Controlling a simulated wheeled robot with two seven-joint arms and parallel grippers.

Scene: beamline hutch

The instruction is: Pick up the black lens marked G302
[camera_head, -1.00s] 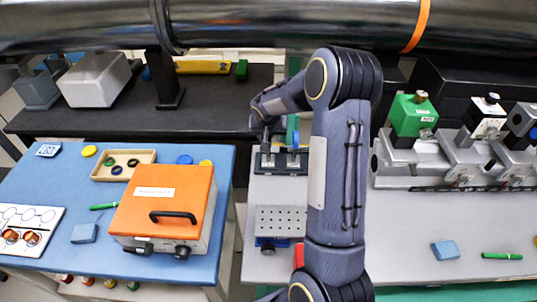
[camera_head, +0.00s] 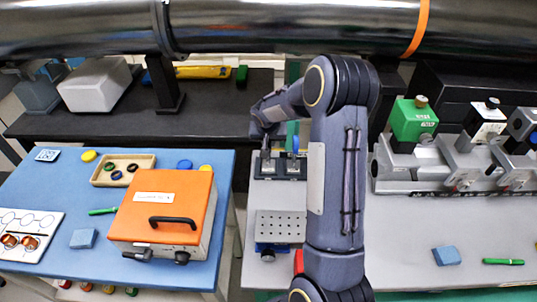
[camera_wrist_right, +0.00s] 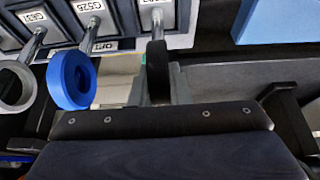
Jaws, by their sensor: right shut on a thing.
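The black lens (camera_wrist_right: 158,72) shows almost edge-on in the right wrist view, on a thin metal stem below a white label too cut off to read. My right gripper (camera_wrist_right: 160,95) is shut on it; the fingers are partly hidden behind the gripper body. The blue lens (camera_wrist_right: 72,80) and a grey lens (camera_wrist_right: 14,86) hang to its left, apart from it. In the head view my right gripper (camera_head: 266,148) is at the lens rack (camera_head: 281,172), small and partly hidden by my arm. The left gripper is not in view.
An orange-lidded box (camera_head: 165,205) and a tray of small rings (camera_head: 124,170) sit on the blue table. A perforated plate (camera_head: 281,226) stands in front of the rack. Green, white and blue-topped units (camera_head: 413,120) stand on a rail to the right. A large metal pipe (camera_head: 290,25) crosses overhead.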

